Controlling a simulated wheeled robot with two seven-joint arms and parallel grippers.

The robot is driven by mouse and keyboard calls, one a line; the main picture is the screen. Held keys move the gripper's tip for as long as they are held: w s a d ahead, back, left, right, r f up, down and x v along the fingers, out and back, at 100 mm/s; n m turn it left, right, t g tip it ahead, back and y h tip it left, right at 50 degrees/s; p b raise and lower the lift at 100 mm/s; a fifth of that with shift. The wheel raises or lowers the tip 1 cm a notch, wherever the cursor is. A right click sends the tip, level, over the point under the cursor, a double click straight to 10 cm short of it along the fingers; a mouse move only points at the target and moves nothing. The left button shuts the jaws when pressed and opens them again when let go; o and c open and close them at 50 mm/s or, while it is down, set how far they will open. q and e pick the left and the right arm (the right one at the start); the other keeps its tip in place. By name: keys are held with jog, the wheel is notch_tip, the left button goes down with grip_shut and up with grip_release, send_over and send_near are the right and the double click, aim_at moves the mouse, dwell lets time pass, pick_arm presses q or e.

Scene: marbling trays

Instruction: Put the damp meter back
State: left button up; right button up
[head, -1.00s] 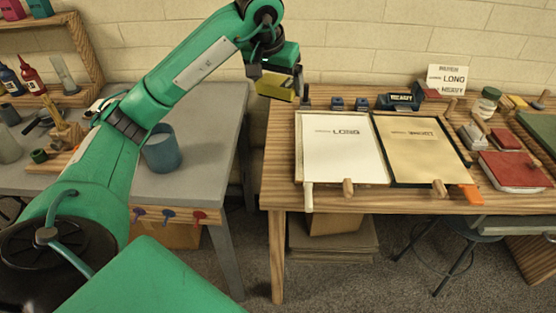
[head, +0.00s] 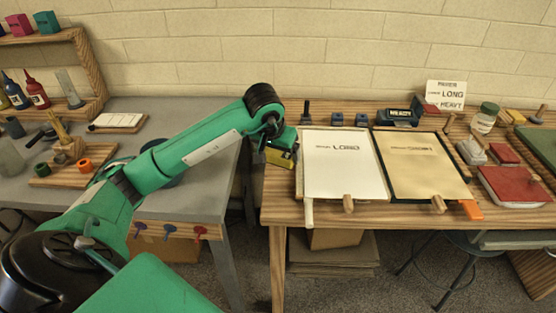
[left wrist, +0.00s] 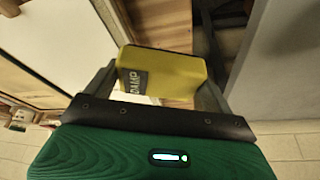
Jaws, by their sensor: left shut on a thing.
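The damp meter (head: 280,158) is a yellow block with a dark label. My left gripper (head: 285,146) is shut on it and holds it by the left end of the wooden table, beside the tray with the white LONG sheet. In the left wrist view the damp meter (left wrist: 178,76) sits between the two fingers, its DAMP label showing. I cannot tell from these views whether its underside touches the tabletop. My right gripper is not in view.
The white-sheet tray (head: 300,165) and a tan-sheet tray (head: 465,185) lie side by side on the wooden table (head: 380,216). Small dark blocks and a black box (head: 397,118) stand behind them. A gap separates this table from the grey table (head: 205,200) at left.

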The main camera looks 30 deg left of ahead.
aim_at(278, 164)
pick_arm(q)
notch_tip(278, 164, down, 3)
jog(key=shift+f, duration=0.1)
jog(key=shift+f, duration=0.15)
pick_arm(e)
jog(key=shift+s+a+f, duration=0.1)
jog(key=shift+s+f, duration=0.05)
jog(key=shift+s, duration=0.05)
pick_arm(q)
jog(key=shift+f+b, duration=0.35)
jog(key=shift+b, duration=0.1)
jog(key=shift+f, duration=0.1)
jog(key=o, duration=0.7)
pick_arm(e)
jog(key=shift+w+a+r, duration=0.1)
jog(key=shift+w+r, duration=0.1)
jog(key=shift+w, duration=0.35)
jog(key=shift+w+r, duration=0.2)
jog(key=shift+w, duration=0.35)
